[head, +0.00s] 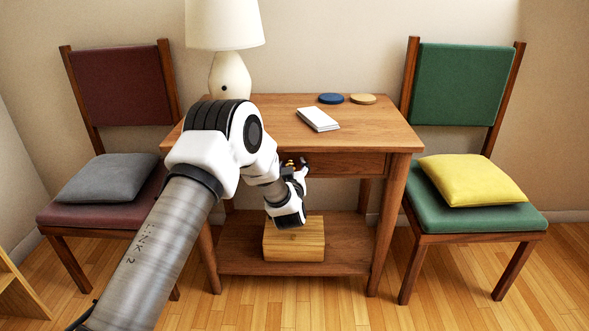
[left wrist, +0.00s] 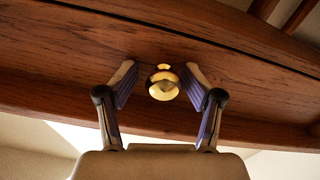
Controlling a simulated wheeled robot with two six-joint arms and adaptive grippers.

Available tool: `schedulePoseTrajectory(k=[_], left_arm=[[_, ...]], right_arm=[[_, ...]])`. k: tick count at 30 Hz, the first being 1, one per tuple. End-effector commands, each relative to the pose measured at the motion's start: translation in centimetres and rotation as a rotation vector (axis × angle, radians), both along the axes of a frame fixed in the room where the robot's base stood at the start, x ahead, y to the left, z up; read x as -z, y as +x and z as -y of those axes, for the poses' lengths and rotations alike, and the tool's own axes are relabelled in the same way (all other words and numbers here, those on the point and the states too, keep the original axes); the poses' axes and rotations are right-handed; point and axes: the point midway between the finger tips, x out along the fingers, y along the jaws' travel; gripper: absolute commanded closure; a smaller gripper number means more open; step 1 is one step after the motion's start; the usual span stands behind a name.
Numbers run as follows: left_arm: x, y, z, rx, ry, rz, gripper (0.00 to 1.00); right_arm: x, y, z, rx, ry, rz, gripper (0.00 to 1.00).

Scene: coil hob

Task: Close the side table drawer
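The wooden side table (head: 380,133) stands between two chairs. Its drawer front (head: 345,163) shows to the right of my left gripper; my arm hides the left part. I cannot tell for sure whether the drawer stands out a little. In the left wrist view the drawer front (left wrist: 60,75) has a round brass knob (left wrist: 163,88). My left gripper (head: 293,163) is at the drawer front. In the left wrist view its fingers (left wrist: 160,78) are open, one on each side of the knob, with gaps visible between them and it. My right gripper is not in view.
A lamp (head: 229,78), white cards or papers (head: 318,119), a blue disc (head: 331,98) and a tan disc (head: 363,99) are on the tabletop. A wooden box (head: 294,243) sits on the lower shelf. Chairs with a grey cushion (head: 105,177) and yellow cushion (head: 472,179) flank the table.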

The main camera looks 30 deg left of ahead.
Motion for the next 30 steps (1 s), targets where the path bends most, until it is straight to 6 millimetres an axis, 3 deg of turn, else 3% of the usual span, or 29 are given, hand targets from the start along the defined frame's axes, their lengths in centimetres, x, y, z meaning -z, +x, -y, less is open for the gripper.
schedulePoseTrajectory(k=[11,22,30], left_arm=[[0.1,-0.9,0.6,0.000,-0.002,-0.003,0.40],[0.0,-8.2,5.3,0.003,0.002,-0.005,0.40],[0.0,-10.1,6.4,0.000,0.000,-0.001,0.40]], right_arm=[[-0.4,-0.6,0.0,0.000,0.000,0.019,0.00],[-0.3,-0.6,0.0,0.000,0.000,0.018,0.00],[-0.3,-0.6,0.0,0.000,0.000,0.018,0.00]])
